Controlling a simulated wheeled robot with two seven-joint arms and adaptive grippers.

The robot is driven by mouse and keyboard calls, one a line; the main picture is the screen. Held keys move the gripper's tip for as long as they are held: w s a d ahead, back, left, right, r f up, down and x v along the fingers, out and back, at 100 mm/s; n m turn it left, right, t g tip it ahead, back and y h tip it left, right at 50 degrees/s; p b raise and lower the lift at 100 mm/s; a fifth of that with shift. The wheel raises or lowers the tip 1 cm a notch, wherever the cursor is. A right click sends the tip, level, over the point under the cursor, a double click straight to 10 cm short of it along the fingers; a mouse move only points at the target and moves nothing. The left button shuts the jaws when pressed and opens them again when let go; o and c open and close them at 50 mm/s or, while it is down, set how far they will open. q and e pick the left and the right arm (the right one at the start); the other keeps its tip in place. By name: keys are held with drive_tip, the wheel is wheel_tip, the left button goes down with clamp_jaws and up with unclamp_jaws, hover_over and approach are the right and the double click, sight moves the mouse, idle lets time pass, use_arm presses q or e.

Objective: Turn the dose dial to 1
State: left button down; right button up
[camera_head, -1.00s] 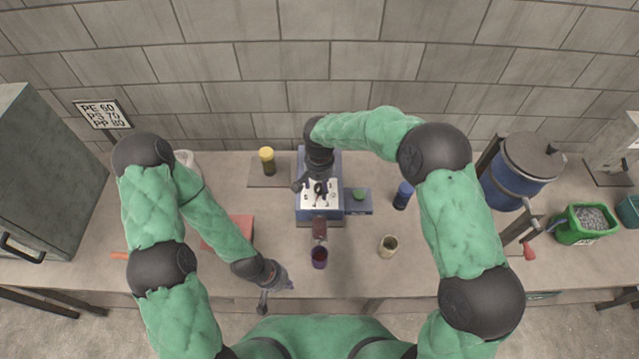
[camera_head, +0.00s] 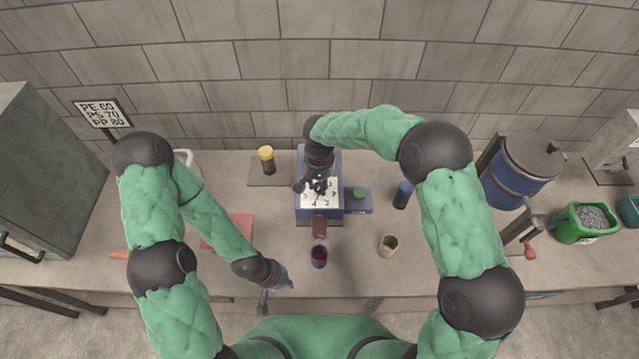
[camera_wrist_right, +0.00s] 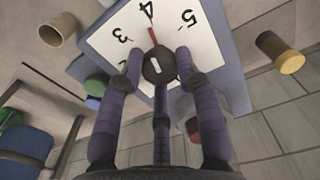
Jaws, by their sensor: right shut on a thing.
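The dose dial is a dark round knob (camera_wrist_right: 158,66) on a white number plate (camera_wrist_right: 110,40) in the right wrist view. The figures 3, 4 and 5 show on the plate, and a thin red pointer at the knob's edge points near the 4. In the head view the plate (camera_head: 318,199) lies on top of the blue machine (camera_head: 333,163). My right gripper (camera_wrist_right: 159,62) has its fingers around the knob and is shut on it; it also shows in the head view (camera_head: 319,184). My left gripper (camera_head: 274,286) hangs near the table's front edge, away from the machine; its jaws are too small to judge.
A dark red cup (camera_head: 319,256) stands below the machine's spout. A sign (camera_head: 103,114) lists PE 60, PS 70, PP 80. A blue drum (camera_head: 517,175) is at right.

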drive_tip(key=n+b, duration=0.1)
drive_tip(key=n, duration=0.2)
drive_tip(key=shift+f, duration=0.1)
drive_tip(key=n, duration=0.7)
drive_tip(key=shift+n+b, duration=0.3)
drive_tip(key=n, duration=0.3)
drive_tip(key=shift+n, duration=0.3)
drive_tip(key=n, duration=0.3)
drive_tip(key=shift+n, duration=0.3)
drive_tip(key=n+p, duration=0.1)
drive_tip(key=n, duration=0.2)
drive_tip(key=shift+n, duration=0.4)
drive_tip(key=n, duration=0.3)
drive_tip(key=shift+p, duration=0.4)
drive_tip(key=shift+n+p, duration=0.4)
drive_tip(key=shift+n, duration=1.6)
